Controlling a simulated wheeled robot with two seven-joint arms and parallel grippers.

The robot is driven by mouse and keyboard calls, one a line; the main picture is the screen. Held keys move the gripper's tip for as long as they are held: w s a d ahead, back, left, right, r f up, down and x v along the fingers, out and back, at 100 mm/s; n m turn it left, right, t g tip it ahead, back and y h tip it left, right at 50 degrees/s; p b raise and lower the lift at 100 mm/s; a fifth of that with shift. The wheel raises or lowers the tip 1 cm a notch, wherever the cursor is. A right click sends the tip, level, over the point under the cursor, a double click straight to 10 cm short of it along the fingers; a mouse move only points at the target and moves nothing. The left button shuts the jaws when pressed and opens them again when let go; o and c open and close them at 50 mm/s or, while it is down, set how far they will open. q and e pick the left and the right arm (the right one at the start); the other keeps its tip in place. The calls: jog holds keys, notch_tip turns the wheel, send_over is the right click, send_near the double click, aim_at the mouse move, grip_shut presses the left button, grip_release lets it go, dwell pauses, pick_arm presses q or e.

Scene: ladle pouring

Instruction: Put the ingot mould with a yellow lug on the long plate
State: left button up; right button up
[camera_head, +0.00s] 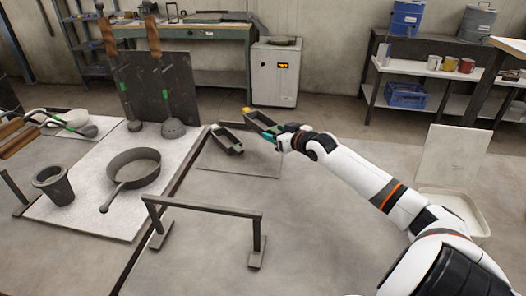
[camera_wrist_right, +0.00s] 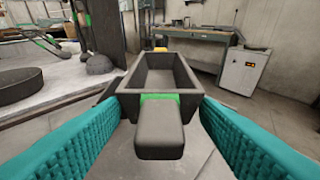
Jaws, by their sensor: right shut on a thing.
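The ingot mould with a yellow lug (camera_head: 262,121) is a dark open trough, its yellow lug at the far end. In the right wrist view the mould (camera_wrist_right: 163,74) points away from me, with a green band by its near handle. My right gripper (camera_head: 284,138) is shut on this handle; its teal fingers flank it in the wrist view. A second dark mould (camera_head: 228,141) stands just left of the held one, at the far part of a thin grey long plate (camera_head: 240,168). The held mould appears over the plate's far right edge; its height is unclear. My left gripper is not in view.
A low dark bar frame (camera_head: 205,208) stands in front of the plate. To the left, a pale board (camera_head: 95,205) carries a round pan (camera_head: 133,170), a dark cup (camera_head: 52,184) and an upright slab with ladles. A white tray (camera_head: 455,208) is at right.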

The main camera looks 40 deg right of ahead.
aim_at(277, 161)
jog(key=f, duration=0.4)
jog(key=shift+s+d, duration=0.15)
jog(key=shift+d, duration=0.05)
jog(key=shift+f, duration=1.95)
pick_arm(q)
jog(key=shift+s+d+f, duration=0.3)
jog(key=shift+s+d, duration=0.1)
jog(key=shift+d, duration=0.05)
pick_arm(e)
jog(key=o, duration=0.8)
jog(key=shift+a+f+b, duration=0.1)
jog(key=shift+f+b, duration=0.2)
jog(key=shift+b, duration=0.05)
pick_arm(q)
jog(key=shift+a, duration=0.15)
pick_arm(e)
jog(key=o, duration=0.5)
jog(key=shift+r, duration=0.1)
